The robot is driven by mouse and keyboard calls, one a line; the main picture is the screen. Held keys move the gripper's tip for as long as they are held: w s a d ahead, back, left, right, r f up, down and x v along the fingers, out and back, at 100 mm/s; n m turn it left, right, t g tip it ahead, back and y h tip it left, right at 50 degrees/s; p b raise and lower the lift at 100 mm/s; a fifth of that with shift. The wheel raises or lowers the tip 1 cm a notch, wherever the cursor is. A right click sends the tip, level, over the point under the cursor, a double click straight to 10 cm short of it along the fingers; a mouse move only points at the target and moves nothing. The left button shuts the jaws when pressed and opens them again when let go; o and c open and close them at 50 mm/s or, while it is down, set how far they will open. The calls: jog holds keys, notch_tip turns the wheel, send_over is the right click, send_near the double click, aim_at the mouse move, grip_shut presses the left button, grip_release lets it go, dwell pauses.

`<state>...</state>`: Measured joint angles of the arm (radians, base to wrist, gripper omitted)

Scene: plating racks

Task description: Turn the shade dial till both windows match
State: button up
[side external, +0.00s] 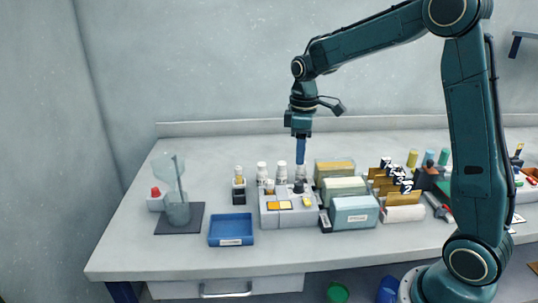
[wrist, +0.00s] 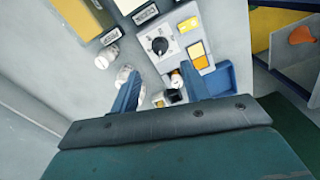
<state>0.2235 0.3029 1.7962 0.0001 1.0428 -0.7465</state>
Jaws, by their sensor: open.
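A grey box (side external: 289,218) stands near the front middle of the bench. It has a black shade dial (side external: 298,187) on top and two small windows (side external: 280,205) side by side. In the wrist view, the dial (wrist: 160,45) has a pale mark on its knob. There, one window (wrist: 196,50) looks yellow and the other (wrist: 202,62) deeper orange. My gripper (side external: 300,160) points down above and behind the box. Its blue fingers (wrist: 158,84) are open and apart from the dial, with nothing held between them.
A blue tray (side external: 231,240) lies left of the box. White-capped bottles (side external: 262,172) stand behind it, close under my gripper. Labelled boxes (side external: 354,218) and a card rack (side external: 403,213) crowd the right.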

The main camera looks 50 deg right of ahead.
aim_at(299, 182)
notch_tip(299, 182, down, 9)
jog(key=shift+f, duration=0.1)
dwell(0.4)
jog(key=shift+c, duration=0.5)
jog(key=c, duration=0.9)
jog(key=shift+m, duration=0.4)
jog(key=m, duration=1.1)
